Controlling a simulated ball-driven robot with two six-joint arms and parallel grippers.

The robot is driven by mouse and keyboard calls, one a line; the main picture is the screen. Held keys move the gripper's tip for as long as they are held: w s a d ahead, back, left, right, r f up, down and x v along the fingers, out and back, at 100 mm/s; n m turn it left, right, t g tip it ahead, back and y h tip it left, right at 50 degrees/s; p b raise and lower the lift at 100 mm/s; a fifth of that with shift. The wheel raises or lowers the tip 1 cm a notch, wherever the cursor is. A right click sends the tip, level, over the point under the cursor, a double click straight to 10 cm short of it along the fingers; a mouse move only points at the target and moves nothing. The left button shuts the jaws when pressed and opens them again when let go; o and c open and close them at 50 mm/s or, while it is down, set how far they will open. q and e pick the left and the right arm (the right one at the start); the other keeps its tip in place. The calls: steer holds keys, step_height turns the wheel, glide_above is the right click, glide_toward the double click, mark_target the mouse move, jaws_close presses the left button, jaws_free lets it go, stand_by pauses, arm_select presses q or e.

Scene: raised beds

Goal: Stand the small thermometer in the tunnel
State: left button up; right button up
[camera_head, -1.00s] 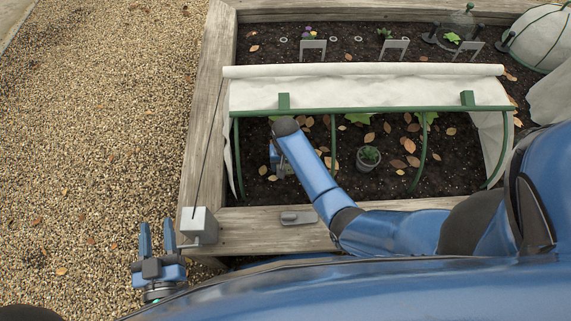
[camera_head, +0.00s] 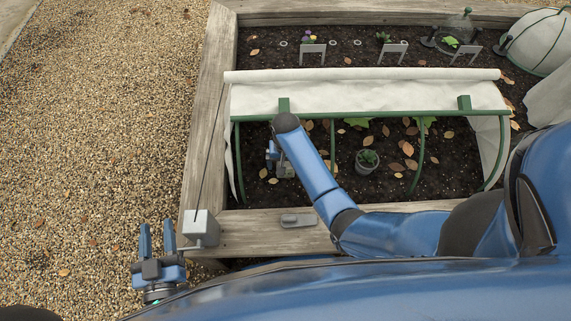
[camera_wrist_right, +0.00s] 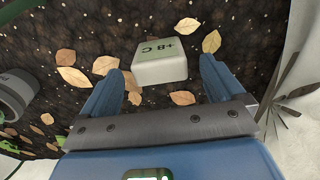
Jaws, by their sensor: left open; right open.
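The small thermometer is a pale grey block (camera_wrist_right: 160,68) marked "+8 C" in the right wrist view. It is on the dark soil, just ahead of and between the fingertips of my right gripper (camera_wrist_right: 162,68). That gripper is open, with a visible gap to each side of the block. In the head view my right gripper (camera_head: 279,160) is under the front of the tunnel (camera_head: 365,113), at its left end, partly hidden by my arm. The tunnel has green hoops and a rolled-up white cover. My left gripper (camera_head: 158,238) is open and empty above the gravel.
Dry leaves lie on the soil. A grey box (camera_head: 201,227) with a thin rod sits at the wooden bed's (camera_head: 250,236) front left corner.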

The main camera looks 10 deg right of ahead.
mark_target(286, 165)
step_height(286, 165, up, 8)
steer(key=shift+f+p, duration=0.1)
steer(key=shift+p, duration=1.1)
